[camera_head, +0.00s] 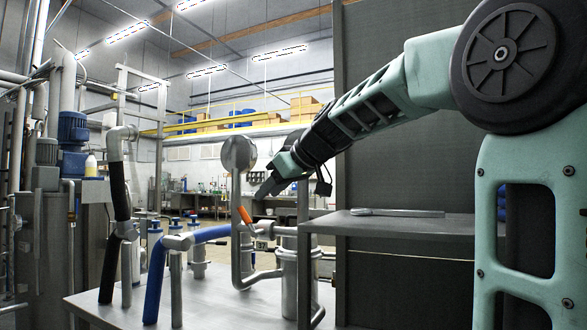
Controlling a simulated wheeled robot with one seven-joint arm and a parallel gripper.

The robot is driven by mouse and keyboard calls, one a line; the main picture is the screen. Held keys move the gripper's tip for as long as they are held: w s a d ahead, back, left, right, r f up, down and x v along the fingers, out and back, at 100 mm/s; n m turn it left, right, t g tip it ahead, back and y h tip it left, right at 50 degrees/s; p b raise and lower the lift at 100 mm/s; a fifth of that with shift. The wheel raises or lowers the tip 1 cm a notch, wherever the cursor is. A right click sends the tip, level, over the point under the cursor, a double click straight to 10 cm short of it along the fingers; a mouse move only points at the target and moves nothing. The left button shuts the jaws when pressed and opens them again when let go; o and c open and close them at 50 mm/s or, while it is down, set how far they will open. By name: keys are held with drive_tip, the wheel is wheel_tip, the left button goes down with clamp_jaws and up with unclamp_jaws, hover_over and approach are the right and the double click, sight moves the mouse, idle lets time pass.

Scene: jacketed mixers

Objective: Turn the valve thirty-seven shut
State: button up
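A valve with an orange lever handle (244,214) is on the pipework above the grey metal table, near the middle of the view. Its small metal body (263,230) is just below and right of the handle. The handle is tilted, its upper end to the left. No number can be read on it, so I cannot tell if it is valve thirty-seven. My gripper (264,189) comes from the upper right and points down-left. It appears above and slightly right of the handle, with a visible gap. Its finger opening cannot be made out.
The table (215,305) carries a blue hose pipe (155,280), a black-sleeved pipe (110,270) and a metal cylinder (300,275). A round-headed upright pipe (238,155) stands left of my gripper. A shelf (400,224) holding a flat tool and a dark panel (400,150) lie right.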

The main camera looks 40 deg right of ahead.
drive_tip(key=v, duration=0.8)
drive_tip(key=shift+s+r, duration=0.15)
